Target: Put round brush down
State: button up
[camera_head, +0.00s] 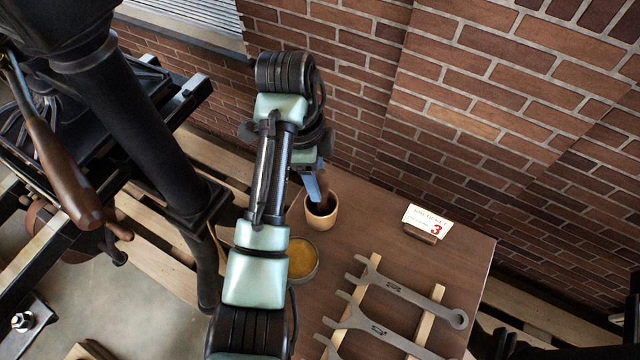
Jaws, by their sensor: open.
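My gripper (314,192) hangs over the far left part of the wooden table (455,255), just above a small tan cup (323,222). One blue-grey finger shows at the cup's mouth; the other is mostly hidden behind my arm. The gripper is open. The inside of the cup is dark. I cannot make out the round brush clearly; it may be in the cup, between the fingers, or hidden by my arm.
A round tin of yellow paste (301,258) sits in front of the cup. Flat wrenches (385,290) lie on wooden strips at the front right. A ticket marked 3 (427,219) stands behind them. A black press (130,130) fills the left; a brick wall (480,100) rises behind.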

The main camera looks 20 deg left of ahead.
notch_tip(320, 180, up, 7)
jog(key=p, duration=0.4)
jog(key=shift+a+f, duration=0.2)
jog(key=shift+a, duration=0.25)
jog(key=shift+s, duration=0.1)
jog(key=w+d+r+n+t, duration=0.3)
jog(key=w+d+r+t, duration=0.35)
jog(key=w+r, duration=0.4)
jog(key=w+d+r+n+t, duration=0.15)
jog(key=r+t, duration=0.25)
jog(key=r, duration=0.5)
jog(key=w+d+r+n+t, duration=0.1)
jog(key=d+r+n+t, duration=0.2)
jog(key=r, duration=0.5)
jog(key=s+d+r+n+t, duration=0.1)
jog(key=s+r+t, duration=0.2)
jog(key=r, duration=0.4)
jog(key=s+d+r+n+t, duration=0.1)
jog(key=s+r+n+t, duration=0.2)
jog(key=r, duration=0.5)
jog(key=s+a+r+n+t+y, duration=0.1)
jog(key=s+r+n+t+y, duration=0.1)
jog(key=s+r+n+t, duration=0.2)
jog(key=s+r+t, duration=0.3)
jog(key=s+r, duration=0.5)
jog(key=s, duration=0.1)
jog(key=shift+s+r+t, duration=0.35)
